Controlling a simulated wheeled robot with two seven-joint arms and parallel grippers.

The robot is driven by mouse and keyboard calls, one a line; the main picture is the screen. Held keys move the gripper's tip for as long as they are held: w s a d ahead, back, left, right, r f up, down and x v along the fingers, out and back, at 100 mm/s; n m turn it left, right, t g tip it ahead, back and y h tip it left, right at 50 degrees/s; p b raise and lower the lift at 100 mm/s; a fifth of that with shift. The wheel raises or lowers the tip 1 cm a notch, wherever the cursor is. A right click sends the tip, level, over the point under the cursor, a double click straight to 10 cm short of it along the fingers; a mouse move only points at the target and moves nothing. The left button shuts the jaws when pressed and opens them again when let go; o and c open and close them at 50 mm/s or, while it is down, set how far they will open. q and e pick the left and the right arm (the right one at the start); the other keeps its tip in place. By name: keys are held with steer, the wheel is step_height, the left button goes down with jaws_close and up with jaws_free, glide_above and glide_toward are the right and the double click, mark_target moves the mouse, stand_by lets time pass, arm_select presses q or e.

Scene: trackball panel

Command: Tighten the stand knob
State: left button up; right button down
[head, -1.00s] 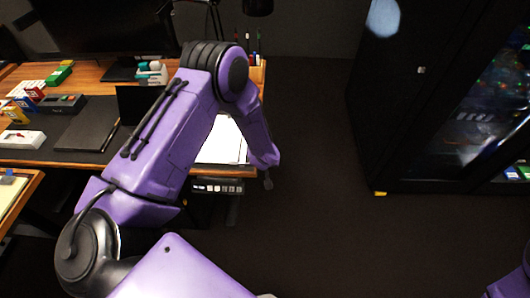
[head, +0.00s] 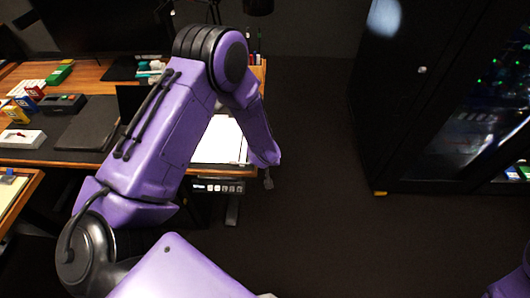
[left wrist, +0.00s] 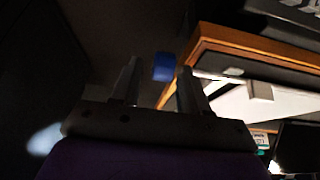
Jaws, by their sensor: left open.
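My left gripper (left wrist: 158,72) shows in the left wrist view with two grey fingers apart and nothing held between them. A small blue piece (left wrist: 164,66) appears between and beyond the fingertips, beside the desk's wooden edge; I cannot tell whether it is the stand knob. No stand knob can be made out clearly in the head view. My right gripper is out of view.
The wooden desk (head: 130,162) holds a white panel (head: 220,140), a dark folder (head: 88,134) and several small boxes. A button strip (head: 218,187) hangs under its front edge. A black cabinet (head: 420,100) stands at right. Open dark floor lies between.

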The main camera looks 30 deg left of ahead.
arm_select(q)
steer(key=v, duration=0.7)
steer(key=shift+d+r, duration=0.2)
steer(key=shift+s, duration=0.15)
